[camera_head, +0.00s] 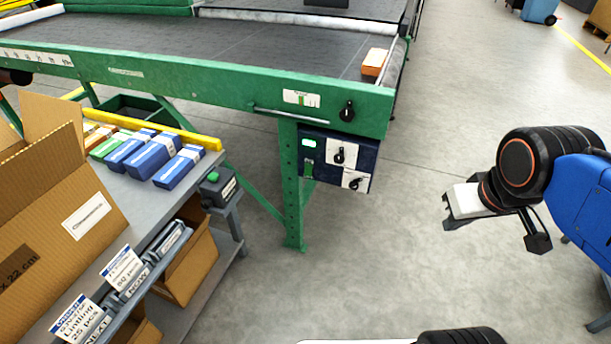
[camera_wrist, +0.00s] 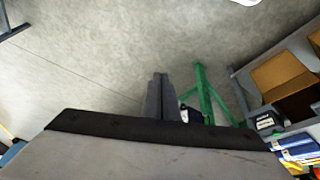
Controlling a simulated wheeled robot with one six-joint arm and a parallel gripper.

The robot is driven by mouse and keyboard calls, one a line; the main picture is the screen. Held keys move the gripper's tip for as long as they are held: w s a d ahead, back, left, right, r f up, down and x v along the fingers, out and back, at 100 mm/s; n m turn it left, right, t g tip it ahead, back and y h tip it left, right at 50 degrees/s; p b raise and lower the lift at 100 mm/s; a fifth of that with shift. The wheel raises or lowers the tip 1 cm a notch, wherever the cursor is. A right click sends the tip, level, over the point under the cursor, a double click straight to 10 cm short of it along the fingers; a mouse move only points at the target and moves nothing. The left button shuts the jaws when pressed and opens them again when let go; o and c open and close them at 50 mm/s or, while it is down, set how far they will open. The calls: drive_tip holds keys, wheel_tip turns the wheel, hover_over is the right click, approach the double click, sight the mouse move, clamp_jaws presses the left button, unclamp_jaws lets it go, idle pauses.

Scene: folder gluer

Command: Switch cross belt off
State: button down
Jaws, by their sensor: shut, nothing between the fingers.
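A dark blue control box (camera_head: 322,160) hangs under the green conveyor frame. It carries a black rotary switch on a white plate (camera_head: 340,154), a second one below it (camera_head: 355,181), and a small lit green display (camera_head: 308,143). Another black rotary knob (camera_head: 347,111) sits on the green frame above the box. The labels are too small to read, so I cannot tell which switch is the cross belt's. My gripper (camera_head: 446,212) is shut and empty, well to the right of the box over open floor. In the wrist view its closed fingers (camera_wrist: 158,78) partly hide a dark object by the green leg.
The conveyor belt (camera_head: 250,45) carries an orange-and-white carton (camera_head: 374,62) near its right end. A grey bench (camera_head: 150,200) with blue cartons and an open cardboard box (camera_head: 60,220) stands at left. The floor (camera_head: 400,250) between box and gripper is clear.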

sight(308, 173)
drive_tip(key=w+a+f+n+h, duration=0.45)
drive_tip(key=w+n, duration=0.35)
drive_tip(key=n, duration=0.5)
drive_tip(key=w+a+f+n+h, duration=0.4)
drive_tip(key=w+n, duration=0.3)
drive_tip(key=n, duration=0.6)
drive_tip(key=w+a+f+n+t+y, duration=0.1)
drive_tip(key=a+f+n+t, duration=0.2)
drive_tip(key=a+n, duration=0.4)
drive_tip(key=w+a+f+n+t+y, duration=0.1)
drive_tip(key=a+f+n+t, duration=0.2)
drive_tip(key=a+n, duration=0.5)
drive_tip(key=w+a+f+n+t+y, duration=0.1)
drive_tip(key=a+f+n+t, duration=0.1)
drive_tip(key=a+n+t, duration=0.3)
drive_tip(key=a+n, duration=0.3)
drive_tip(key=a, duration=0.3)
drive_tip(key=shift+w+a+f, duration=0.25)
drive_tip(key=shift+w+f, duration=0.1)
drive_tip(key=shift+f, duration=0.05)
drive_tip(key=x, duration=1.4)
drive_tip(key=shift+r, duration=0.15)
